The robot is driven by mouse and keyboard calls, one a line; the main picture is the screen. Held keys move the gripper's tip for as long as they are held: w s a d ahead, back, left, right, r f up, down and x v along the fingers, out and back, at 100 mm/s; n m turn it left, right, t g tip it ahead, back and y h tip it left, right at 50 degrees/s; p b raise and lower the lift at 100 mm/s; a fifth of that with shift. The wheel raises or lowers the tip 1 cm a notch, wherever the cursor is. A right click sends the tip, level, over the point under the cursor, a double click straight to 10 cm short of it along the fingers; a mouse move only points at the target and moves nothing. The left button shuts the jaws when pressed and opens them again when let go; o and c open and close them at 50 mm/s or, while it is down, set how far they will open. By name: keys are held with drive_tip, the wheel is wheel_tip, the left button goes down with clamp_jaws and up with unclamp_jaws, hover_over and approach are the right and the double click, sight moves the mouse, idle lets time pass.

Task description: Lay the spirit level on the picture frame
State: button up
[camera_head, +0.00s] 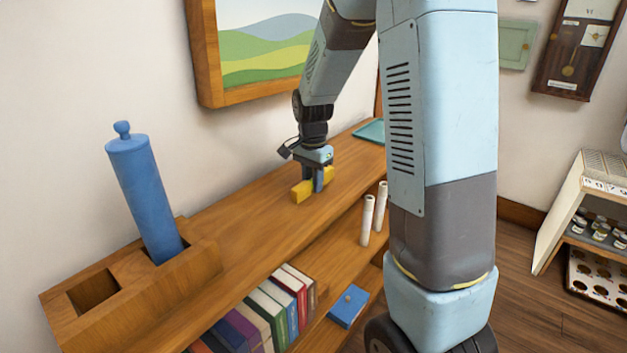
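The spirit level, a short yellow bar (301,192), is at the top of the wooden shelf unit. My gripper (314,181) points down over it, with one finger in front of the bar and the other seeming to be behind it. Whether the fingers press on the bar is too small to tell, as is whether the bar touches the shelf. The picture frame (209,58) hangs on the wall above the shelf. It is wooden, around a painting of green and yellow hills, and its upper part is out of view.
A wooden holder (184,280) with a blue lidded cylinder (146,194) stands at the shelf's left end. A teal tray (371,131) lies at the far end. Books (266,308), a blue box (348,306) and two white rolls (367,219) are on the lower shelf.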

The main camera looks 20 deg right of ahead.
drive_tip(key=o, duration=0.4)
drive_tip(key=shift+r, duration=0.1)
wheel_tip(320, 180, up, 12)
drive_tip(key=s+r+n+t, duration=0.2)
drive_tip(key=s+n, duration=0.3)
drive_tip(key=s, duration=0.7)
drive_tip(key=s+r+n+t, duration=0.3)
drive_tip(key=s+r+n, duration=0.2)
drive_tip(key=s, duration=0.8)
drive_tip(key=shift+d+n+t, duration=0.3)
drive_tip(key=shift+d+n, duration=0.15)
drive_tip(key=shift+n, duration=0.15)
